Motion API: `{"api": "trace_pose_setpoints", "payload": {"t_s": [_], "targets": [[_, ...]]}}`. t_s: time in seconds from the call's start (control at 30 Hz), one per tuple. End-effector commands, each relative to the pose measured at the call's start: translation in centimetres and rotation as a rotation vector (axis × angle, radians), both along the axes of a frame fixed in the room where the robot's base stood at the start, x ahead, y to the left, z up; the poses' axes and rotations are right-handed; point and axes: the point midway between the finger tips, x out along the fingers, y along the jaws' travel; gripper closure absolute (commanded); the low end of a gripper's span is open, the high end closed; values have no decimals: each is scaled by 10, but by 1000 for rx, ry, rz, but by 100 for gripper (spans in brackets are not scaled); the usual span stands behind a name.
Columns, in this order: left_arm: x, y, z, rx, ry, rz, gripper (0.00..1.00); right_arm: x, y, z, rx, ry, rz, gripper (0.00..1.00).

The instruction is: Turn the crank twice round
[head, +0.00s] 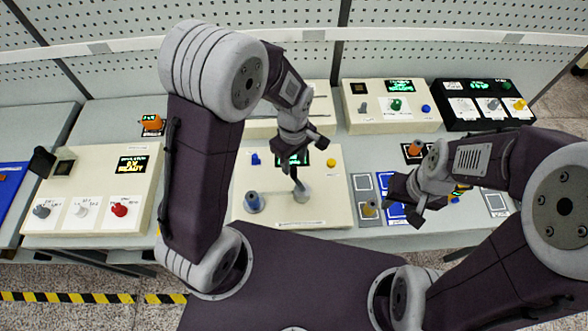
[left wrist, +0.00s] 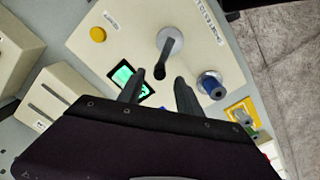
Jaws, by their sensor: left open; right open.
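The crank (head: 302,193) stands on the cream middle panel (head: 325,212). It has a pale round base and a dark handle that leans up and away from it. In the left wrist view the crank (left wrist: 170,42) shows its grey shaft and its black knob end (left wrist: 159,72). My left gripper (head: 299,152) is open above the panel. In the left wrist view the fingertips (left wrist: 160,80) lie on either side of the line to the black knob; I cannot tell if they touch it. My right gripper (head: 406,204) is open and empty, over the blocks at the right.
A blue knob (head: 254,202) stands left of the crank. A yellow button (head: 331,163) and a green display are behind it. Other panels stand at the left (head: 98,180), the back (head: 375,128) and the back right (head: 470,122). A pegboard wall closes the back.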

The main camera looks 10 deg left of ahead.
Motion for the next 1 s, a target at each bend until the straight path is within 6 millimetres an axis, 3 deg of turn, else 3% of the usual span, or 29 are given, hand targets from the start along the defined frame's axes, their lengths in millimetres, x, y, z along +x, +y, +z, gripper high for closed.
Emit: {"api": "trace_pose_setpoints", "payload": {"t_s": [0.1, 0.23, 0.57, 0.73, 1.0], "targets": [[-2, 0, -25, 2, 6, 0, 58, 0, 0, 3, 0, 0, 0, 58], [-1, 0, -43, 1, 3, 0, 58, 0, 0, 4, 0, 0, 0, 58], [0, 0, -52, -1, -1, 0, 58, 0, 0, 4, 0, 0, 0, 58], [0, 0, -51, -1, -1, 0, 100, 0, 0, 4, 0, 0, 0, 58], [0, 0, -51, -1, -1, -2, 100, 0, 0, 4, 0, 0, 0, 58]]}}
